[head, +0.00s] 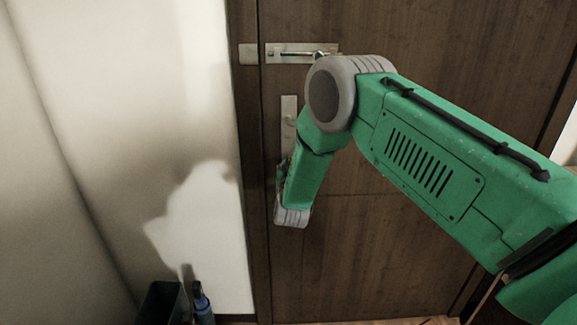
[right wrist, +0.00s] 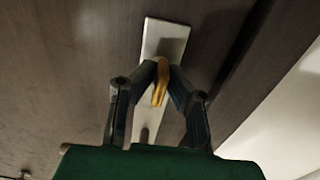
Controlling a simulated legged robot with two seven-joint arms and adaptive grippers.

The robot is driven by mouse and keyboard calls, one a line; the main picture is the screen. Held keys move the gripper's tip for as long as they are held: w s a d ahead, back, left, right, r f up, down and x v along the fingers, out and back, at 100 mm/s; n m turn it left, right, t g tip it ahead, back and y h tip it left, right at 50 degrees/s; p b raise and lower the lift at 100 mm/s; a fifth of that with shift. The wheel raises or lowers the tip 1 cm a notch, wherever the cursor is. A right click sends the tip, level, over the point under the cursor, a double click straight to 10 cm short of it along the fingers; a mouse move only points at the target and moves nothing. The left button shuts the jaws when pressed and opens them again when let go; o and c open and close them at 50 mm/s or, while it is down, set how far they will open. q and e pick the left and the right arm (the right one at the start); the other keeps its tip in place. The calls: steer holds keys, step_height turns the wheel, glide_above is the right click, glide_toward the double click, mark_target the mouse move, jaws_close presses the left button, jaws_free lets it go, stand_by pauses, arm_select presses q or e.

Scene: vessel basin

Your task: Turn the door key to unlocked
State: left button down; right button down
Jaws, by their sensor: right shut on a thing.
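The dark wooden door (head: 350,240) has a pale metal lock plate (head: 289,110) near its left edge. The plate also shows in the right wrist view (right wrist: 165,38), running at a slant. A golden key (right wrist: 160,84) stands at the plate in the right wrist view. My right gripper (right wrist: 162,78) is shut on the key, one dark finger on each side. In the head view my green arm hides the key and most of the gripper. My left gripper is in neither view.
A metal bolt or latch (head: 290,52) sits higher on the door, partly behind my arm. A pale wall (head: 110,130) stands close on the left. A dark bin (head: 160,303) and a blue bottle (head: 202,305) stand at the wall's foot.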

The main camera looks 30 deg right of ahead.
steer(key=shift+s+a+f+n, duration=0.1)
steer(key=shift+s+f+n, duration=0.05)
steer(key=shift+f+n, duration=0.2)
steer(key=c, duration=1.6)
jaws_free()
steer(key=shift+c, duration=0.2)
steer(key=shift+r, duration=0.1)
steer(key=shift+r, duration=0.1)
steer(key=v, duration=1.1)
steer(key=shift+s+a, duration=0.15)
steer(key=shift+s, duration=0.15)
